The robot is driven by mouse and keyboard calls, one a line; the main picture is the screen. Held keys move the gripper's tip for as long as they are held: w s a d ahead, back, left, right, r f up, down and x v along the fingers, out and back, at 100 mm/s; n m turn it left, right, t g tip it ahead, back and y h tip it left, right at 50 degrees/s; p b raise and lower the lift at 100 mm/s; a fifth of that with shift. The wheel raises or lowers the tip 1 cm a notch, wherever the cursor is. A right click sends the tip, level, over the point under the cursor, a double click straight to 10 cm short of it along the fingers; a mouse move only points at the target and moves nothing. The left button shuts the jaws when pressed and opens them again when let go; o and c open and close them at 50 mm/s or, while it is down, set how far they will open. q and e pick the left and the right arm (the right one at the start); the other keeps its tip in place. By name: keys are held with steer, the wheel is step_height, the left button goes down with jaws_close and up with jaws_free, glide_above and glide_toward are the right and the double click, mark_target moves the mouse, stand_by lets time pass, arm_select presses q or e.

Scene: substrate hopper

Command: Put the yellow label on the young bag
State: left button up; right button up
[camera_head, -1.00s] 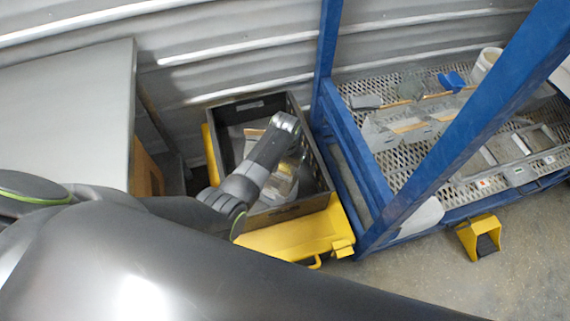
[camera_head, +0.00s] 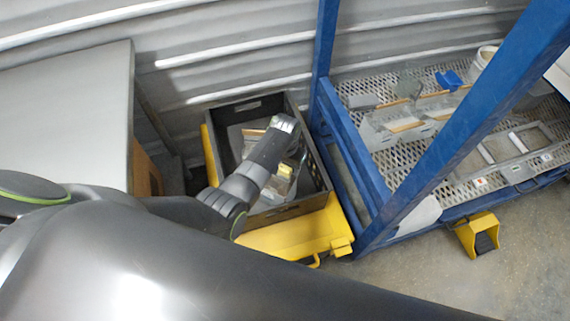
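My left arm reaches in from the left, and its wrist and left gripper (camera_head: 292,140) are over the dark crate (camera_head: 318,205). The gripper's fingers are mostly hidden by the wrist and blurred, so their opening cannot be made out. A small yellow patch (camera_head: 286,169), which looks like the yellow label, shows just below the gripper inside the crate. Whether the gripper touches it cannot be told. Clear, bag-like items with brownish contents (camera_head: 281,186) lie under it in the crate. Which of them is the young bag cannot be told. My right gripper is not in view.
The crate stands on a yellow frame (camera_head: 290,238). A grey table (camera_head: 65,110) is to the left. A blue-framed rack (camera_head: 350,150) with a mesh shelf stands close on the right, its post leaning across the view. A yellow foot pedal (camera_head: 478,232) is on the floor.

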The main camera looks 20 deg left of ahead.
mark_target(282, 169)
arm_select(q)
steer(key=shift+s+a+f, duration=0.6)
steer(key=shift+a+f, duration=0.1)
steer(key=shift+f, duration=0.1)
steer(key=shift+c, duration=0.5)
steer(key=shift+o, duration=0.8)
stand_by(0.6)
steer(key=shift+o, duration=1.4)
steer(key=shift+w+a+r+g+p, duration=0.15)
steer(key=shift+r+g+p, duration=0.15)
steer(key=shift+r+p, duration=0.6)
steer(key=shift+w+r+p, duration=0.15)
steer(key=shift+r+p, duration=0.2)
steer(key=shift+p, duration=0.45)
steer(key=r+p, duration=0.3)
steer(key=shift+w+d, duration=0.1)
steer(key=shift+d, duration=0.1)
steer(key=shift+r+p, duration=0.85)
steer(key=shift+p, duration=0.1)
